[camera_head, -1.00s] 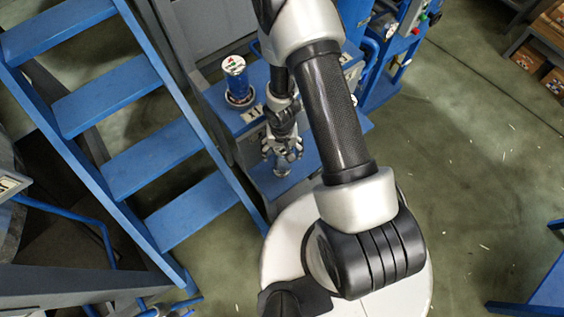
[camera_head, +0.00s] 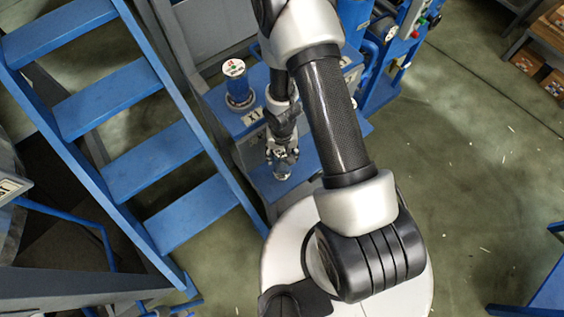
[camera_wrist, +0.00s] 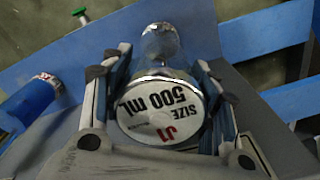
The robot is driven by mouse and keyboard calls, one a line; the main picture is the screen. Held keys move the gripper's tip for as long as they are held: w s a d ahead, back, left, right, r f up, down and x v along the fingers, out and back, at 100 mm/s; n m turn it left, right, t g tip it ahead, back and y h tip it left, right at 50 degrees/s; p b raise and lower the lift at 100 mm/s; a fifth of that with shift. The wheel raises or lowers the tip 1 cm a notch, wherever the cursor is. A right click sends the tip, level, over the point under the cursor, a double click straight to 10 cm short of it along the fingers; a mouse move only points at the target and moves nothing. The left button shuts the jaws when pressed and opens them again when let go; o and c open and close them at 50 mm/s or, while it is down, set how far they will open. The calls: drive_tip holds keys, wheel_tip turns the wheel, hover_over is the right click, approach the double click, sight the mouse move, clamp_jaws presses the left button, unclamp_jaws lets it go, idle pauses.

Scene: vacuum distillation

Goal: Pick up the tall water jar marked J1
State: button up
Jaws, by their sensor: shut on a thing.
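The jar marked J1 (camera_wrist: 162,112) shows in the wrist view with its round white end label, reading "SIZE 500 mL" and "J1", toward the camera. My gripper (camera_wrist: 160,95) has a finger on each side of the jar and is shut on it. A shiny, clear part (camera_wrist: 160,42) shows beyond the label. In the head view my gripper (camera_head: 282,155) is low beside the blue bench, with the shiny end of the jar (camera_head: 283,172) just below it. Whether the jar touches the surface beneath cannot be told.
Blue stairs (camera_head: 150,155) are at left. Blue equipment (camera_head: 385,60) stands behind. Open floor (camera_head: 480,150) is at right.

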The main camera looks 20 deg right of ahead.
drive_tip(key=c, duration=0.4)
drive_tip(key=shift+o, duration=0.2)
drive_tip(key=shift+r, duration=0.15)
